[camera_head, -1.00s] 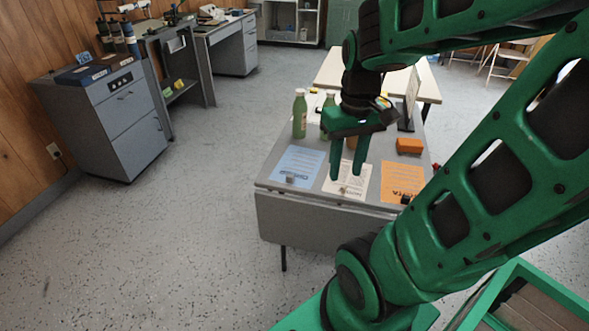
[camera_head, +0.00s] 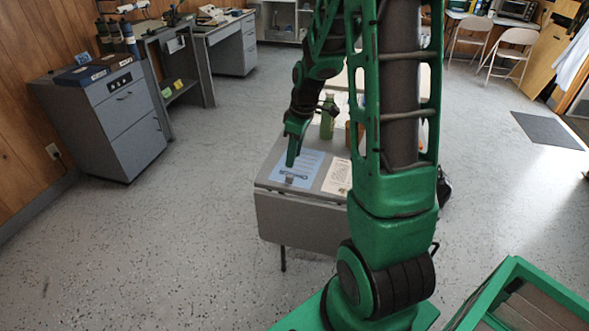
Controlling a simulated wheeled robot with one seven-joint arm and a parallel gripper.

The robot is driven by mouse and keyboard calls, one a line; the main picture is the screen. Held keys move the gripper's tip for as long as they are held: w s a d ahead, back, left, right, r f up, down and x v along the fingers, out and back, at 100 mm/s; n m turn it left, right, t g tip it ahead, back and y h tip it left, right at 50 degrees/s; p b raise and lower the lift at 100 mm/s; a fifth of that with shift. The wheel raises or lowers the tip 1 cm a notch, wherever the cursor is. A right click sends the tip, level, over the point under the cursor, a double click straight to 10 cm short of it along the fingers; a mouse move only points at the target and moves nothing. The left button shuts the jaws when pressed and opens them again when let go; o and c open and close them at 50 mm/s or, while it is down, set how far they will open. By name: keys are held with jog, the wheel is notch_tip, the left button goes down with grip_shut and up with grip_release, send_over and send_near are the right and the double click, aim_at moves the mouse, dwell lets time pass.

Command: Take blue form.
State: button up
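The blue form (camera_head: 308,166) lies flat on the grey table (camera_head: 266,189) at its near left corner. A small grey object (camera_head: 289,178) sits on its lower part. My gripper (camera_head: 291,163) is over the left part of the blue form, fingers pointing down. It is seen edge-on, so I cannot tell how far apart the fingers are or whether they touch the form. A white form (camera_head: 338,175) lies to the right of the blue one. The orange form is hidden behind my arm.
A green bottle (camera_head: 327,118) stands on the table behind the forms. A grey cabinet (camera_head: 110,115) with blue binders stands at the left. Open floor lies between cabinet and table. A green-rimmed box (camera_head: 525,300) is at the lower right.

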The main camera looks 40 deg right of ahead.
aim_at(290, 176)
jog(key=shift+w+a+f, duration=0.1)
jog(key=shift+a+f, duration=0.05)
jog(key=shift+f, duration=1.1)
jog(key=shift+w+a+f, duration=0.15)
jog(key=shift+f, duration=1.15)
jog(key=shift+w+a+f, duration=0.1)
jog(key=shift+a+f, duration=0.05)
jog(key=shift+f, duration=1.1)
jog(key=shift+c, duration=0.6)
grip_shut()
